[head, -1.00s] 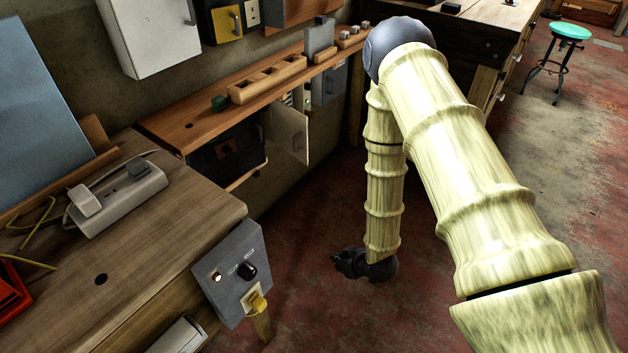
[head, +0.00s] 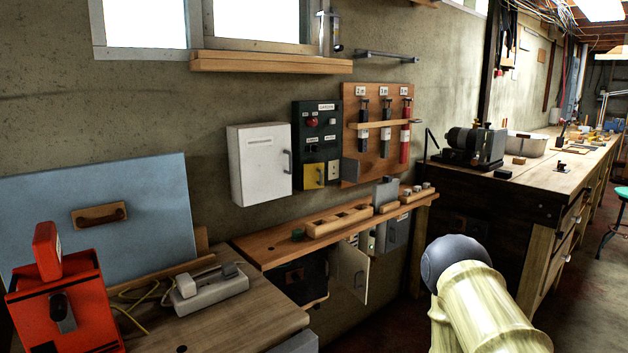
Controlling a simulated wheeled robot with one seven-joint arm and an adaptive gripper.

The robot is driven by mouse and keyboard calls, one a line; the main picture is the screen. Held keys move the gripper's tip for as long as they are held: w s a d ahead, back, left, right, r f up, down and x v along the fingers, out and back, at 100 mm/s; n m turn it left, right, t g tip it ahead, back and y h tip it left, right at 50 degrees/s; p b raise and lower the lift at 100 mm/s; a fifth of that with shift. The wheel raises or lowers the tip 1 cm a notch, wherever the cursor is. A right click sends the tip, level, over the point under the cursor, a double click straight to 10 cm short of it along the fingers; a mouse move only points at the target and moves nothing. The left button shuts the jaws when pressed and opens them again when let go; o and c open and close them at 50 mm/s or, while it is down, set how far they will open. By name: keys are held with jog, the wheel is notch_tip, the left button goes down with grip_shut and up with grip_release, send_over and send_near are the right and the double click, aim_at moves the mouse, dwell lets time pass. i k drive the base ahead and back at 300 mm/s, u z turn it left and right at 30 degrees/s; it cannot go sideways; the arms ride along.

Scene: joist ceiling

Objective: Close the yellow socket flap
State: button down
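The yellow socket flap (head: 313,176) is a small yellow square with a dark grip on its right side. It sits at the lower left of a dark green wall panel (head: 307,130) with a red button and labels. A pale socket plate (head: 333,171) is just right of it. I cannot tell from this distance how far the flap stands out from the panel. My gripper is outside the picture; only part of my arm shows at the bottom right, well below and right of the panel.
A white wall cabinet (head: 259,163) hangs directly left of the panel, and a wooden tool board (head: 377,100) hangs on its right. Below runs a narrow wooden shelf (head: 273,252) with blocks on it. An open cabinet door (head: 352,270) juts out underneath. A workbench (head: 478,184) stands at right.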

aim_at(313, 174)
jog(key=u, duration=0.25)
jog(key=i, duration=1.4)
jog(key=z, duration=0.8)
